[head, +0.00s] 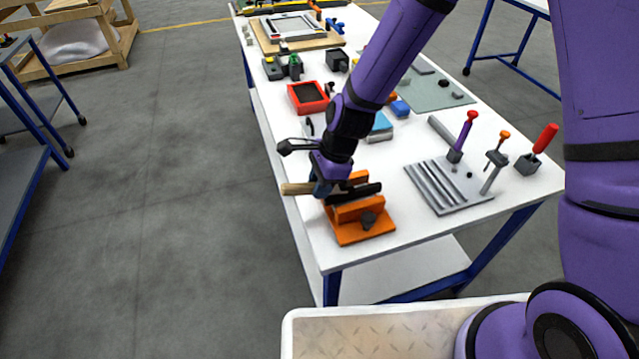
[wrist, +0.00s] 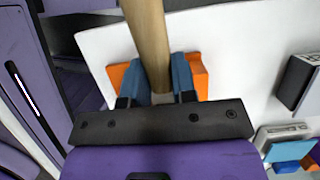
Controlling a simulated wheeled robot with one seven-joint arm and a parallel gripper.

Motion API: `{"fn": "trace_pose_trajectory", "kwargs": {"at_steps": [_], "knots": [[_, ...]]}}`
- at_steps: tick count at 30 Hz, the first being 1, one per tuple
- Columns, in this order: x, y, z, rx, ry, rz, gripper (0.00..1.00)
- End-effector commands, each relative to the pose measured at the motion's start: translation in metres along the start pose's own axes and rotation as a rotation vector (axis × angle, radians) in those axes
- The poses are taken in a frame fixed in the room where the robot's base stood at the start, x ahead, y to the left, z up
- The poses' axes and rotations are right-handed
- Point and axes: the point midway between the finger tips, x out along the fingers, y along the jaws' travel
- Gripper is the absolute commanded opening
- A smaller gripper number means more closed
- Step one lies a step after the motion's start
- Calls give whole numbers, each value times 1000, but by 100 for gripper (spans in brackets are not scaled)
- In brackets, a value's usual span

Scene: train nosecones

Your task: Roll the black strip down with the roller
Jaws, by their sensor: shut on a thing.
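My gripper (head: 322,187) is shut on a pale wooden handle, the roller's handle (head: 297,188), above the left edge of the white table. In the wrist view the handle (wrist: 148,40) runs between the two blue fingers of my gripper (wrist: 160,82). An orange fixture (head: 360,232) sits right below and beside my gripper; parts of it (wrist: 199,75) show behind the fingers. A long black piece (head: 362,191) lies across the top of the fixture; I cannot tell whether it is the strip or the roller's head. The contact between roller and strip is hidden.
The white table's (head: 425,235) front strip is clear.

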Motion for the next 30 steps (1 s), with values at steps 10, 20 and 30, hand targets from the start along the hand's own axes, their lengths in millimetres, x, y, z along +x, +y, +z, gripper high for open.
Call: {"fn": "trace_pose_trajectory", "kwargs": {"at_steps": [10, 20, 30], "knots": [[1, 0, 0, 0, 0, 1, 0], [0, 0, -1, 0, 0, 0, 0], [-3, 0, -8, 0, 0, 0, 0]]}}
